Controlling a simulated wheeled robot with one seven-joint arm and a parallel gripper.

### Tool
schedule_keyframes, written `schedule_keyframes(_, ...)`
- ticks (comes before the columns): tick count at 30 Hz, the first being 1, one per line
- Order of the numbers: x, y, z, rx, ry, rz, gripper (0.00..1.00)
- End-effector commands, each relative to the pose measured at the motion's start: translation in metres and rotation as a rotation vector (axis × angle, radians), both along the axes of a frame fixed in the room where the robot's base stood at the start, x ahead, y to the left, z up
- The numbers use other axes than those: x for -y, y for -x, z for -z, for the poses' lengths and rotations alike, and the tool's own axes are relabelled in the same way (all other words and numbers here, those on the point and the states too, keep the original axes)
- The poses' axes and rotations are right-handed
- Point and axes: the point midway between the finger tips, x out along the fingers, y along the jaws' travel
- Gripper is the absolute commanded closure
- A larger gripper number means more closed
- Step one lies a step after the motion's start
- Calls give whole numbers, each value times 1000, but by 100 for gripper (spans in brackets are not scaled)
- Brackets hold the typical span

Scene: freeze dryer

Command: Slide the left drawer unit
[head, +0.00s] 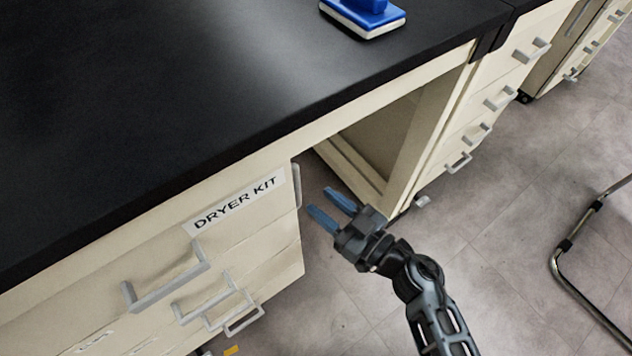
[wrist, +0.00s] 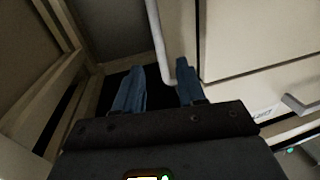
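The left drawer unit (head: 262,250) is a cream cabinet labelled "DRYER KIT", under the black bench top at the lower left of the head view. A pale vertical side handle (head: 296,186) is on its right edge, facing the open bay. My gripper (head: 322,200) is open and empty, just right of this handle. In the wrist view, the handle (wrist: 156,40) runs down between the lines of my two blue fingers (wrist: 160,72). I cannot tell whether it lies between the fingers in depth; no contact is clear. The drawer unit (wrist: 245,40) fills the right of that view.
The open bay (head: 385,140) lies right of the unit, bounded by a cream panel. Another drawer cabinet (head: 470,115) stands beyond it. A blue-and-white object (head: 365,15) sits on the bench top (head: 180,90). A metal chair frame (head: 565,265) stands at right; the floor between is clear.

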Motion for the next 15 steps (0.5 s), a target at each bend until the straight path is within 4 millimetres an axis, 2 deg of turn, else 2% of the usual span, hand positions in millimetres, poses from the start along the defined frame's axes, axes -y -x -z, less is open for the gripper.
schedule_keyframes(9,-34,-34,2,3,0,0,60)
schedule_keyframes(15,-45,-45,1,1,0,2,60)
